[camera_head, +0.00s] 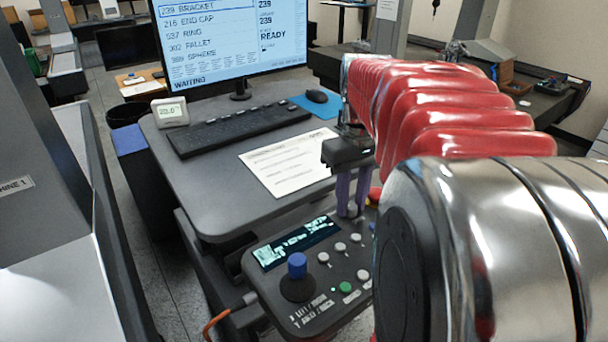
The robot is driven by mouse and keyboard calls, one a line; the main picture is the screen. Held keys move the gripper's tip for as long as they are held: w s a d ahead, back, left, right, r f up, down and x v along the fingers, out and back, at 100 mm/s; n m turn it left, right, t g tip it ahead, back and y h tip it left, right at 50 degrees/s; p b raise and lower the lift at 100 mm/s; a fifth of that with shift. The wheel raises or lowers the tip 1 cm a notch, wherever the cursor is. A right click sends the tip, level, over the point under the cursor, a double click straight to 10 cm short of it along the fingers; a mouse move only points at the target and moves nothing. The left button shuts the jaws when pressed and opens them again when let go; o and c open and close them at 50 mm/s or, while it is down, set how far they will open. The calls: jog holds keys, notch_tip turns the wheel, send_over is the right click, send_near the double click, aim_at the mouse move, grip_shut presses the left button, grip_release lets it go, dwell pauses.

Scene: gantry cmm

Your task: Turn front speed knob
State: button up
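A dark control box (262,292) stands at the front edge of the desk. It carries a lit display (296,243), a blue-topped joystick (297,266), several small white controls (340,248) and a green button (345,287). I cannot tell which control is the front speed knob; my arm covers the box's right side. My gripper (350,208) points down with its purple fingers at the box's back right edge, beyond the white controls. The fingers are close together, and I cannot tell whether anything is between them. A red part (375,195) shows just right of the fingers.
The grey desk (215,190) holds a keyboard (238,128), a printed sheet (285,163), a mouse (317,96) and a monitor (235,40). A grey machine panel (45,190) stands on the left. My red and silver arm fills the right side.

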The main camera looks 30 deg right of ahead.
grip_shut()
jog(key=shift+m, duration=0.5)
jog(key=m, duration=0.3)
jog(key=shift+m, duration=0.3)
jog(key=m, duration=0.5)
dwell(0.4)
jog(key=shift+o, duration=2)
grip_release()
jog(key=shift+r, duration=0.1)
